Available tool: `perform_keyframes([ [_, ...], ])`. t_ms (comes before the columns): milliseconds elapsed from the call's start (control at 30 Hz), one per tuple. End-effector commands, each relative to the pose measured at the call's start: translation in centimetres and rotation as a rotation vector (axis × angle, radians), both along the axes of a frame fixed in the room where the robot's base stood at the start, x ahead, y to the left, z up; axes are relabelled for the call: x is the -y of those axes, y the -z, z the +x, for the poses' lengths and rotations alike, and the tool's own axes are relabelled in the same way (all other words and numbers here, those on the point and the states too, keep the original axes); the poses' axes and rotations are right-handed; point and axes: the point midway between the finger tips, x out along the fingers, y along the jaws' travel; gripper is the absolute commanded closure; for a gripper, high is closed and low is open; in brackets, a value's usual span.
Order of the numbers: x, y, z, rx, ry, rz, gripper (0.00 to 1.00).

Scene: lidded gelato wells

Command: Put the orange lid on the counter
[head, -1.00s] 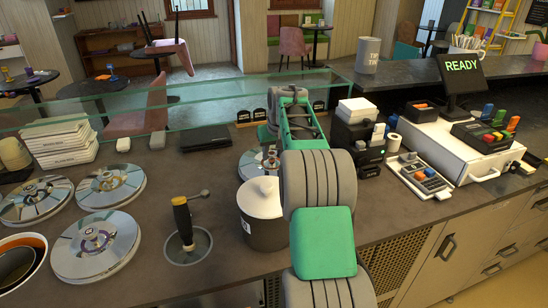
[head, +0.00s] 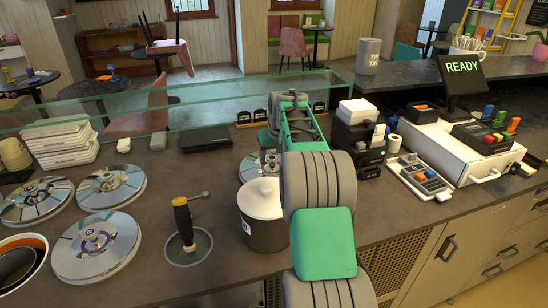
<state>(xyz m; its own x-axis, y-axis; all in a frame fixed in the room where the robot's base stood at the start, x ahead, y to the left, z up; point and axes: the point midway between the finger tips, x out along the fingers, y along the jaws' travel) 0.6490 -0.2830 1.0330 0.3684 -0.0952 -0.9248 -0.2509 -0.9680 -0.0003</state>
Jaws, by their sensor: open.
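Several round metal lids with coloured knob rings sit on the dark counter (head: 150,262). The lid with an orange-looking ring (head: 128,196) lies at the left, behind a lid with a purple ring (head: 72,262). Another lid (head: 31,213) is at the far left. One more lid (head: 247,170) lies flat near the middle, partly hidden by my arm, and its ring colour is hard to tell. My gripper (head: 269,158) is low over this middle lid, mostly behind my arm. It is open, and I cannot tell whether it touches the knob.
A white-topped tub (head: 262,228) stands just in front of my gripper. A dark-handled tool (head: 184,225) stands upright in a round recess. A glass guard (head: 190,108) runs along the back. A black organiser (head: 358,135) and white till (head: 470,160) are at right.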

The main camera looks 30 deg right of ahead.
Motion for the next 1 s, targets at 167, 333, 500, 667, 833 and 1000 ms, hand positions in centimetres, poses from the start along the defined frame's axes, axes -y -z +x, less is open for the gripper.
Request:
perform_keyframes([
  [167, -0.3, -3.4, -1.2, 0.007, 0.0, -0.004, 0.42],
  [333, -0.7, -7.5, -2.9, 0.005, -0.001, -0.003, 0.42],
  [500, -1.0, -10.3, -4.1, 0.003, 0.0, -0.002, 0.42],
  [667, -1.1, -11.1, -4.4, 0.001, 0.001, -0.001, 0.42],
  [833, -1.1, -11.1, -4.4, 0.001, 0.0, -0.001, 0.42],
  [1000, -1.1, -11.0, -4.4, 0.002, 0.0, -0.001, 0.42],
])
